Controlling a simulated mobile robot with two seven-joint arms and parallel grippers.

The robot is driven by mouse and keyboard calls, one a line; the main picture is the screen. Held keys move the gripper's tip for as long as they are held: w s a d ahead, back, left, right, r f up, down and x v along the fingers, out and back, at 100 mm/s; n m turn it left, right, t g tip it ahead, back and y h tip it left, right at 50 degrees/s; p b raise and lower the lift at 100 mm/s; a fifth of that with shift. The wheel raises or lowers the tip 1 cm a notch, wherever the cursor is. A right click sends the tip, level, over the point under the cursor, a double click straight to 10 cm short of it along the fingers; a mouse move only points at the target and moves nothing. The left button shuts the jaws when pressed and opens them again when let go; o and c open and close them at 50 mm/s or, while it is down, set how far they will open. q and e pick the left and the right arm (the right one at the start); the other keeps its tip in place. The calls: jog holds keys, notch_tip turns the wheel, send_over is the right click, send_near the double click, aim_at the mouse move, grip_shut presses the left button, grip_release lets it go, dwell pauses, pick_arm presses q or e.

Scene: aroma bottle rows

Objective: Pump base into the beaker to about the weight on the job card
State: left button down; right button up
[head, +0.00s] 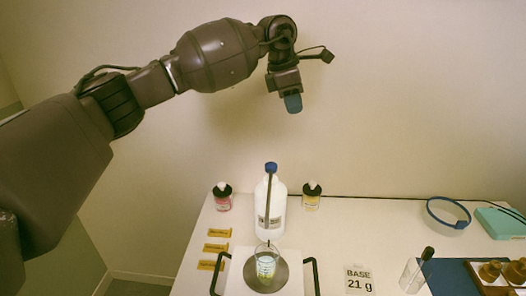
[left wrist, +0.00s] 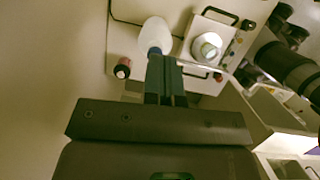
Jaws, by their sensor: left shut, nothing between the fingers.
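The white base bottle (head: 271,222) stands upright at the back of the table, with a blue pump head (head: 271,168) on top. The clear, marked beaker (head: 265,266) stands in front of it on the scale's round grey plate (head: 281,279); I cannot tell how much it holds. The job card (head: 358,280) reads "BASE 21 g". My left gripper (head: 293,103) is shut and empty, pointing down well above the pump head. The left wrist view shows its fingers (left wrist: 165,80), the bottle (left wrist: 155,33) and the beaker (left wrist: 207,47). My right gripper is out of view.
Orange labels (head: 215,247) lie at left. Dark handles (head: 312,273) flank the scale.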

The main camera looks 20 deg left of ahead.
aim_at(271, 164)
pick_arm(q)
jog(key=a+y, duration=0.1)
jog(key=s+a+g+y, duration=0.1)
jog(key=a, duration=0.1)
jog(key=a+m, duration=0.1)
jog(key=shift+s+a+f+y, duration=0.3)
jog(key=shift+s+a+y, duration=0.05)
jog(key=shift+a+y, duration=0.05)
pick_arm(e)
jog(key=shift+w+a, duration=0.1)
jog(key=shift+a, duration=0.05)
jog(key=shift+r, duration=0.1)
pick_arm(q)
notch_tip(271, 164, down, 14)
jog(key=shift+f, duration=0.1)
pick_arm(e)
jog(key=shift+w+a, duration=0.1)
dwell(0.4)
pick_arm(q)
jog(key=shift+f+b, duration=0.5)
jog(key=shift+f, duration=0.35)
jog(key=shift+s+f, duration=0.1)
jog(key=shift+f, duration=0.05)
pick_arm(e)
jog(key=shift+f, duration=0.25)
